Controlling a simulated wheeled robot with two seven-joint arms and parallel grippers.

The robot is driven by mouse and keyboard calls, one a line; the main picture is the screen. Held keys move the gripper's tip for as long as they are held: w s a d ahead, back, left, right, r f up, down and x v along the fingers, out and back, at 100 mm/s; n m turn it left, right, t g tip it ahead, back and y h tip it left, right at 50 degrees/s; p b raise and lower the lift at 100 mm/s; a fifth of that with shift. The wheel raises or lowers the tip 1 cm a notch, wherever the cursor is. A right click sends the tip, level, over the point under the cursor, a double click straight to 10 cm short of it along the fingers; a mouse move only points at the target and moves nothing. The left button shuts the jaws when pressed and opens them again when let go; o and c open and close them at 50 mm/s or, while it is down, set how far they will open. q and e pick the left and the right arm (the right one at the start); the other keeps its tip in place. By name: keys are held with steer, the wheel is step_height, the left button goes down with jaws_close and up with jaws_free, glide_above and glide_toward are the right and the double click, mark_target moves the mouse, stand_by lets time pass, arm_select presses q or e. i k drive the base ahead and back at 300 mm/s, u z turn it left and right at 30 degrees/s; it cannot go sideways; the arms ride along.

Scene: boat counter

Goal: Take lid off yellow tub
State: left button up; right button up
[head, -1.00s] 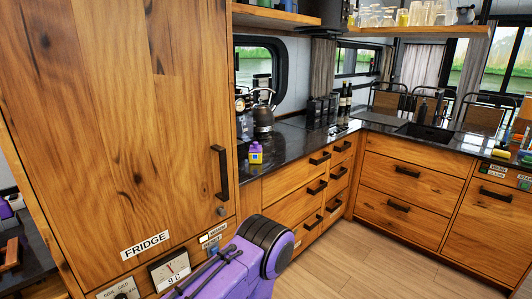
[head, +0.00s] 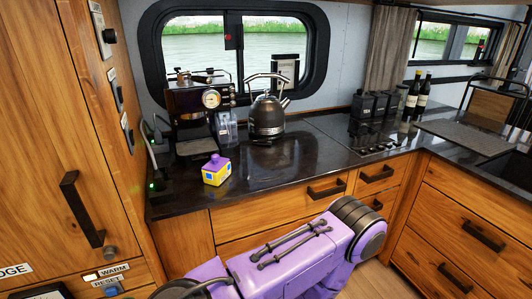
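The yellow tub (head: 216,178) stands upright on the black counter, left of centre, near the counter's front edge. Its purple lid (head: 214,163) sits on top with a small knob. Neither of my grippers shows in the head view. A purple part of my own arm fills the bottom centre, in front of the drawers and well short of the tub.
Black canisters (head: 368,107) and dark bottles (head: 412,95) are further right. A tall wooden fridge cabinet (head: 60,130) borders the counter's left. The counter (head: 285,168) right of the tub is clear.

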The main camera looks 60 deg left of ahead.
mark_target(214, 178)
steer(key=i, duration=1.55)
steer(key=u, duration=2.1)
